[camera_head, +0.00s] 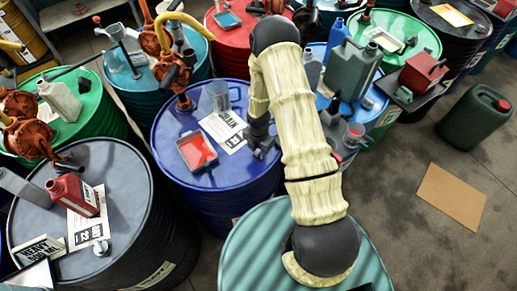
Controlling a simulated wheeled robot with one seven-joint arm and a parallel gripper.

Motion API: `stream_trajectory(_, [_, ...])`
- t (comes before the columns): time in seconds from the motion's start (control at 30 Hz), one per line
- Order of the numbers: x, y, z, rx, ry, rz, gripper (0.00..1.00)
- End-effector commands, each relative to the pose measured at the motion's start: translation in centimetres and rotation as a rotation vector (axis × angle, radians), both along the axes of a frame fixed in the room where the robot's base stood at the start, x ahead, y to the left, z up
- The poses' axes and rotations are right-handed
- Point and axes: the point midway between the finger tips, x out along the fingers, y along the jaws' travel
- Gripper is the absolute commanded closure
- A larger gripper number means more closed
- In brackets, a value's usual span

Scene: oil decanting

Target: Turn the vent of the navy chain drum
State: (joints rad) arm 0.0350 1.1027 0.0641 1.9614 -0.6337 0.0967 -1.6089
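The dark blue drum (172,122), the only navy-looking one, stands upright in the middle of the camera_head view. My arm reaches over its right side from the near teal drum. My gripper (263,152) is low at the right part of the blue lid, pointing down. Its fingers are dark and small, and I cannot tell whether they are open or shut. The vent is not clearly visible; the gripper and arm cover that part of the lid. A white label sheet (222,130) lies on the lid, its lettering too small to read surely.
On the blue lid are a red-filled tray (196,150) and a clear jug (220,96). An orange pump (180,80) rises at its back left. Other drums crowd around, including a dark grey one (125,190). Open floor lies right, with a cardboard sheet (452,196) and green can (474,118).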

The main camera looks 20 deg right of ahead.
Motion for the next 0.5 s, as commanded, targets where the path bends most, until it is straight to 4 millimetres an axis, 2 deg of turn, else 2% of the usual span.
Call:
stream_trajectory(0.03, [-0.01,0.01,0.01,0.0,0.0,0.0,0.77])
stream_trajectory(0.13, [-0.01,0.0,0.02,0.0,0.0,0.0,0.97])
stream_trajectory(0.17, [-0.01,0.0,0.02,0.0,0.0,0.0,1.0])
stream_trajectory(0.5, [0.01,0.02,-0.01,0.0,0.0,-0.021,1.0])
